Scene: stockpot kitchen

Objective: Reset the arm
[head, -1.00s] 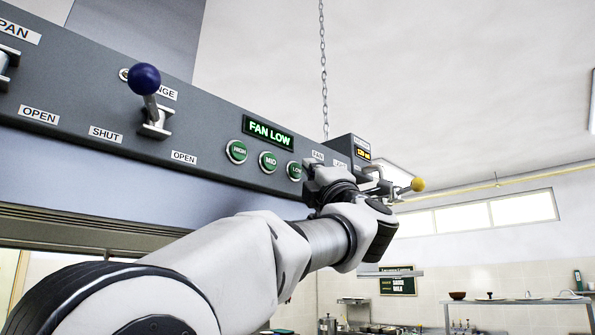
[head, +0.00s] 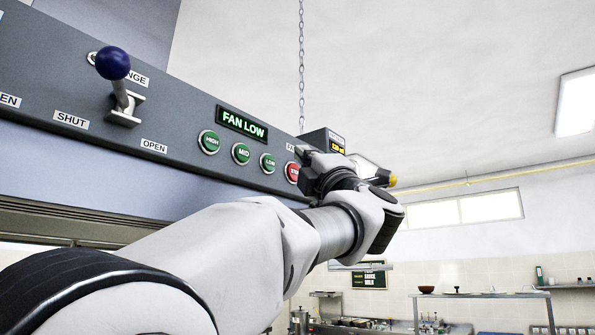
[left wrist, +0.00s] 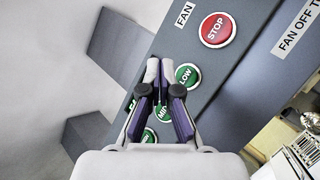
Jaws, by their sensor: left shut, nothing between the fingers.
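My left gripper (head: 308,158) is raised in front of the grey control panel (head: 185,125), at the right of its button row. In the left wrist view its two fingers (left wrist: 160,72) are closed together and empty, with the tips beside the green LOW button (left wrist: 187,75). In the head view the row has green HIGH (head: 209,142), MID (head: 241,153) and LOW (head: 268,163) buttons, then a red STOP button (head: 292,172) partly covered by the gripper. The lit display (head: 242,123) reads FAN LOW. I cannot tell if the fingertips touch the panel. My right gripper is out of view.
A lever with a dark blue ball (head: 113,63) sticks out of the panel at left. A yellow-tipped part (head: 392,181) shows just behind my gripper. A chain (head: 301,60) hangs behind the panel. A shelf (head: 480,295) stands far right; the space there looks open.

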